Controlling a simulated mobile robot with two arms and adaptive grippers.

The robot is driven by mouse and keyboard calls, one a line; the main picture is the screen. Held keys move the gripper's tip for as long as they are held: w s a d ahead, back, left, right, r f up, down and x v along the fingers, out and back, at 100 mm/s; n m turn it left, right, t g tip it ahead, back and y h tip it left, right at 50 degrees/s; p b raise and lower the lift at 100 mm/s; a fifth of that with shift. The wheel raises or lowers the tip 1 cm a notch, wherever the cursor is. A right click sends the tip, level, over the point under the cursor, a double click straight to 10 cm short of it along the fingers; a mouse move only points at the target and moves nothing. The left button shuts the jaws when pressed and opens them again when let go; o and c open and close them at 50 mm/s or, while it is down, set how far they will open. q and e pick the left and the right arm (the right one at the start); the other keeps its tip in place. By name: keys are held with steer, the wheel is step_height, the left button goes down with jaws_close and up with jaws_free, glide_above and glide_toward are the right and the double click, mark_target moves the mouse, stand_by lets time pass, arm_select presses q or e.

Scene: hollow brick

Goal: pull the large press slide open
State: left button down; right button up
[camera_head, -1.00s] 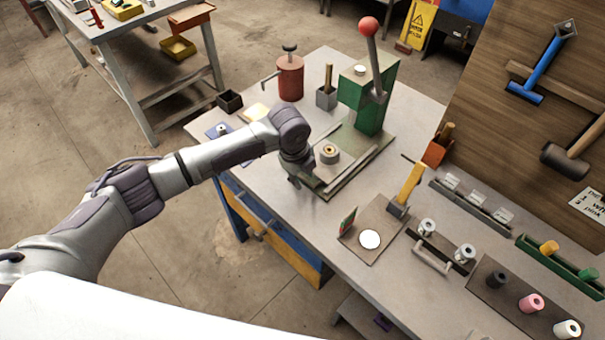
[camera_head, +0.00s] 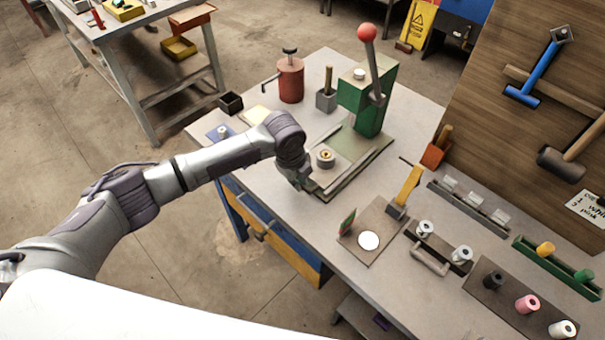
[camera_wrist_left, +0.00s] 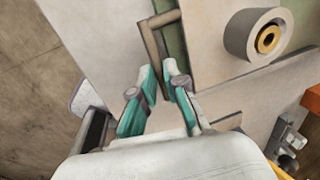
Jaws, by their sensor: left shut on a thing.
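The large press (camera_head: 360,100) is green with a red-knobbed lever and stands at the back of the bench. Its flat slide (camera_head: 345,172) lies at the press's base and carries a round grey die with a brass centre (camera_head: 325,157). The die also shows in the left wrist view (camera_wrist_left: 262,38). My left gripper (camera_head: 305,186) is at the slide's front end, with its fingers mostly hidden by my wrist in the head view. In the left wrist view my left gripper (camera_wrist_left: 161,76) is shut on the slide's brownish bar handle (camera_wrist_left: 152,45).
A red can-shaped device (camera_head: 290,78) and small dark box (camera_head: 230,103) stand behind my left arm. A brown plate with a white disc (camera_head: 368,240), a yellow-handled tool (camera_head: 407,186) and spool racks (camera_head: 520,305) lie to the right. Bare bench lies between.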

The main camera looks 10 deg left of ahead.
arm_select(q)
steer(key=shift+s+a, duration=0.2)
steer(key=shift+s, duration=0.1)
steer(key=c, duration=1.2)
jaws_free()
arm_select(e)
steer(key=shift+r, duration=0.3)
steer(key=shift+d, duration=0.1)
arm_select(q)
step_height(320, 180, up, 12)
steer(key=s+a, duration=0.1)
steer(key=shift+s+a, duration=0.15)
steer(key=shift+s, duration=0.25)
steer(key=shift+f, duration=0.1)
